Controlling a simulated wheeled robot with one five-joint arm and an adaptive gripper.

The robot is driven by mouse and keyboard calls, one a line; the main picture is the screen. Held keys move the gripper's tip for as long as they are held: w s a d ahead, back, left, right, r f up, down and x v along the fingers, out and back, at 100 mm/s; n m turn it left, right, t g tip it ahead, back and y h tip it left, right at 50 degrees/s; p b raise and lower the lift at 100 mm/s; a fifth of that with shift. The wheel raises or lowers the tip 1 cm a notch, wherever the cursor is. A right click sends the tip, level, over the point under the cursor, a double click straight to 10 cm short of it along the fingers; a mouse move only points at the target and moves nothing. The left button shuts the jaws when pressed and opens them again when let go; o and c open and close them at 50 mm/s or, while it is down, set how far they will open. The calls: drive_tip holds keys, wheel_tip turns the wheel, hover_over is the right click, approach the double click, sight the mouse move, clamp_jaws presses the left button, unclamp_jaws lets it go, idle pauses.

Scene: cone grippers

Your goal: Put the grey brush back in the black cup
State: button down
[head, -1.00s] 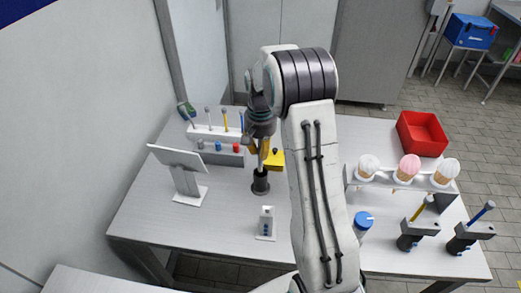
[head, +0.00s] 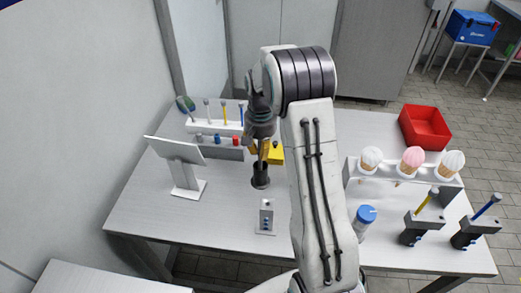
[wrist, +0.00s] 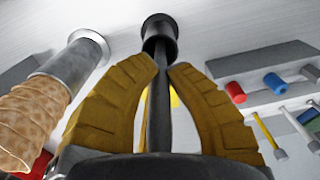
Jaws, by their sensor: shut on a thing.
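My gripper (wrist: 164,66) has yellow-brown fingers closed around the thin dark grey brush (wrist: 159,105). In the wrist view, the brush runs between the fingers to the mouth of the black cup (wrist: 160,38); its far end appears inside the mouth, but its depth cannot be told. In the head view, my gripper (head: 263,148) is just above the black cup (head: 260,180), which stands upright on the table. The lower part of the brush is hidden there.
A yellow block (head: 276,154) is close behind the cup. A tool rack (head: 215,128) and a tablet stand (head: 186,180) are to the left. A small white stand (head: 266,217) is in front. A cone rack (head: 400,177) is right.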

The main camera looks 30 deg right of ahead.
drive_tip(key=shift+f+b, duration=0.3)
drive_tip(key=shift+f, duration=0.2)
drive_tip(key=c, duration=1.2)
unclamp_jaws()
drive_tip(key=shift+r, duration=0.1)
wheel_tip(320, 180, up, 12)
drive_tip(key=shift+f, duration=0.1)
